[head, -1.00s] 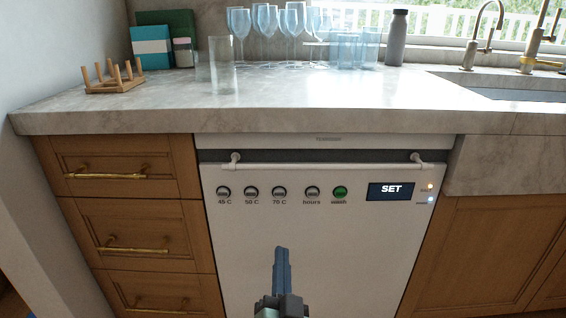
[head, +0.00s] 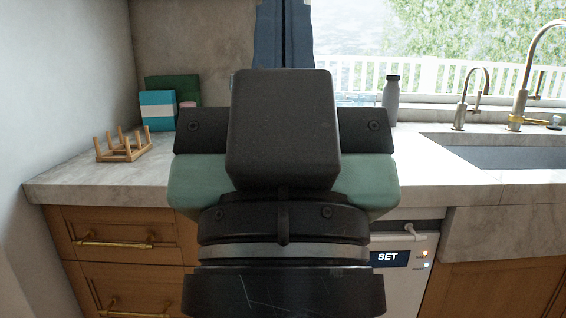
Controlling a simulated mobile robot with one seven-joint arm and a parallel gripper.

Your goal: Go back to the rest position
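My gripper (head: 284,35) is raised close in front of the head camera and fills the middle of the view. Its fingers point up and appear as two dark blue bars side by side at the top edge. A thin line runs between them, and their tips are cut off by the frame. Nothing is seen held, but the tips are out of view. My wrist and gripper body hide the middle of the counter, the glasses and most of the dishwasher (head: 409,250).
The stone counter (head: 85,183) holds a wooden rack (head: 122,148) and a blue-and-white box (head: 158,110) at left. A grey bottle (head: 391,98) stands by the window. The sink (head: 490,156) and brass taps (head: 525,80) are at right. Wooden drawers (head: 125,235) sit below left.

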